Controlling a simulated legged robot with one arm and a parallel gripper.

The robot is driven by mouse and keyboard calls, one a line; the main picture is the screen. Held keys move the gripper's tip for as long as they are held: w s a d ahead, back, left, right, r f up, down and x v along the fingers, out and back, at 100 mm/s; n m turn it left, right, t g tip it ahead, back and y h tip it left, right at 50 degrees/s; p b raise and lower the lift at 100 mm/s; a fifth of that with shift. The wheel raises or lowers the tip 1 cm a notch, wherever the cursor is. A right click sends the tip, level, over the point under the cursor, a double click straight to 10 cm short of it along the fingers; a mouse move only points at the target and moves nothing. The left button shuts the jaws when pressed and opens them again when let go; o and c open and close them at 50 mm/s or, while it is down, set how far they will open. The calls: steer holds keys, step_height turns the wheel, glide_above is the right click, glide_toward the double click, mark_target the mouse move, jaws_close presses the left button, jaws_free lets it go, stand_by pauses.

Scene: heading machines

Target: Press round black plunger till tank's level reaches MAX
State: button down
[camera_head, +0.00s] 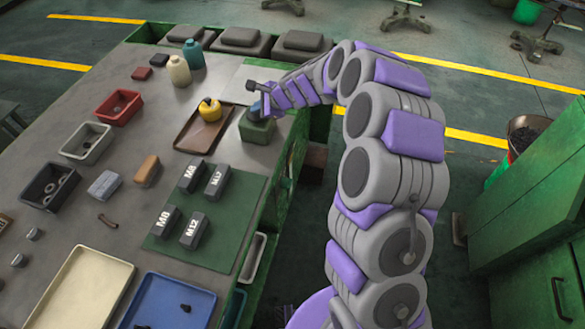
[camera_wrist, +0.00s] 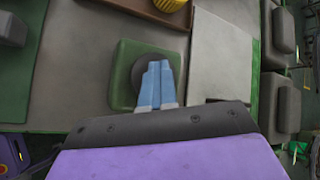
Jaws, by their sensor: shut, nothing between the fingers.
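A green box-shaped tank (camera_head: 257,129) stands near the right edge of the bench in the head view, and it shows from above in the wrist view (camera_wrist: 122,94). The round black plunger (camera_wrist: 141,71) on its top is partly hidden behind my fingers. My gripper (camera_wrist: 155,66) is shut and empty, its two blue fingertips together over the plunger. In the head view my gripper (camera_head: 266,104) is just above the tank. I cannot tell whether the fingertips touch the plunger. The tank's level and MAX mark cannot be made out.
A brown tray (camera_head: 190,135) with a yellow round object (camera_head: 210,109) lies left of the tank. A pale plate (camera_head: 243,82) lies behind it. A green mat (camera_head: 158,240) with several dark labelled blocks lies nearer. Bins and small parts cover the bench's left.

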steer(key=shift+s+f+g, duration=0.15)
steer(key=shift+s+f, duration=0.05)
steer(key=shift+f, duration=0.55)
steer(key=shift+s+f+g, duration=0.15)
steer(key=shift+s+f, duration=0.05)
steer(key=shift+f, duration=0.5)
steer(key=shift+w+r+p, duration=0.2)
steer(key=shift+r+p, duration=0.6)
steer(key=shift+p, duration=0.25)
steer(key=r+p, duration=0.1)
steer(key=w+r+p, duration=0.1)
steer(key=r, duration=0.1)
steer(key=a+r+p, duration=0.1)
steer(key=r+p, duration=0.1)
steer(key=shift+w, duration=0.35)
steer(key=shift+r, duration=0.1)
steer(key=shift+d+r, duration=0.15)
steer(key=shift+d, duration=0.35)
steer(key=shift+s, duration=0.1)
steer(key=shift+a, duration=0.15)
